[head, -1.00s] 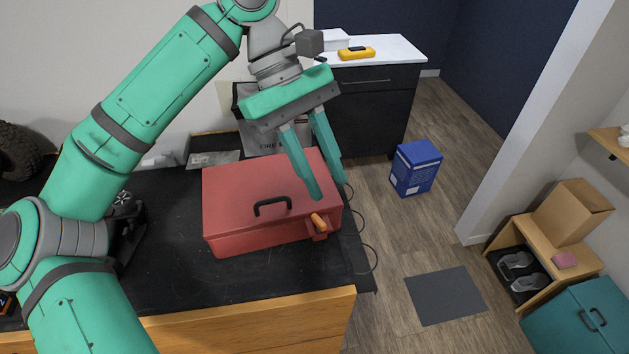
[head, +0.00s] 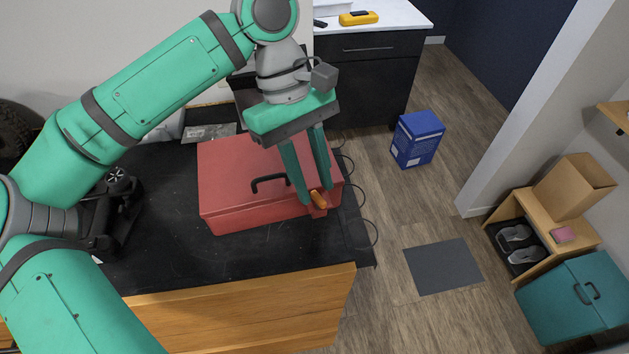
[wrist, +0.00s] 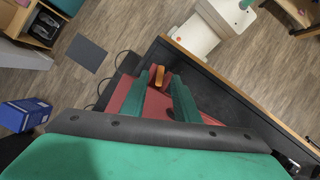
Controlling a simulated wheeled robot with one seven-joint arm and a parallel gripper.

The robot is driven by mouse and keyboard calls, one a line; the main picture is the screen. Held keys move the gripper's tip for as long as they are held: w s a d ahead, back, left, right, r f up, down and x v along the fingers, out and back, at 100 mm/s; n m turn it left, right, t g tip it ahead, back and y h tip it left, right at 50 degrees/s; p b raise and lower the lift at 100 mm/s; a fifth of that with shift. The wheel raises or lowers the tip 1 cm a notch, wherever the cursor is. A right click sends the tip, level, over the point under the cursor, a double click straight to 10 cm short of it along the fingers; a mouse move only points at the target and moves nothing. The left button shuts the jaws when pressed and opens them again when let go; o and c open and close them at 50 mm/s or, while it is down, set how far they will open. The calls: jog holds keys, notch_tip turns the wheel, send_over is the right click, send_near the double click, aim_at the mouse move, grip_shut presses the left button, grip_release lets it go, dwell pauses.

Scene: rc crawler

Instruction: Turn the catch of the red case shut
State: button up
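The red case (head: 235,185) lies closed on the black worktop, with a black handle (head: 268,183) on its lid. Its orange catch (head: 318,198) is at the front right corner, on a small red mount. My gripper (head: 316,198) points down over that corner, its two green fingers apart. In the wrist view the orange catch (wrist: 159,76) shows between and just beyond the fingertips (wrist: 157,82). The fingers stand on either side of it with gaps. I cannot tell whether either finger touches it.
The black worktop (head: 165,255) has a wooden front edge. Cables (head: 372,232) hang at its right side. A blue box (head: 417,139) and a grey mat (head: 443,267) are on the floor. A white-topped counter with a yellow device (head: 359,18) stands behind.

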jog(key=shift+d+f, duration=0.15)
jog(key=shift+f, duration=0.4)
jog(key=shift+s, duration=0.15)
grip_shut()
jog(key=shift+n, duration=0.3)
jog(key=n, duration=0.1)
jog(key=n+t+h, duration=0.1)
jog(key=n, duration=0.1)
jog(key=shift+s+a+n, duration=0.2)
jog(key=shift+n, duration=0.1)
jog(key=n, duration=0.1)
jog(key=n+t, duration=0.1)
jog(key=n, duration=0.1)
jog(key=shift+s+a+n+h, duration=0.1)
jog(key=shift+s+n+h, duration=0.05)
jog(key=shift+n+h, duration=0.15)
jog(key=n+t, duration=0.1)
jog(key=n, duration=0.3)
jog(key=n+t, duration=0.1)
jog(key=shift+s+n+t, duration=0.25)
jog(key=shift+n+t, duration=0.05)
jog(key=shift+n, duration=0.4)
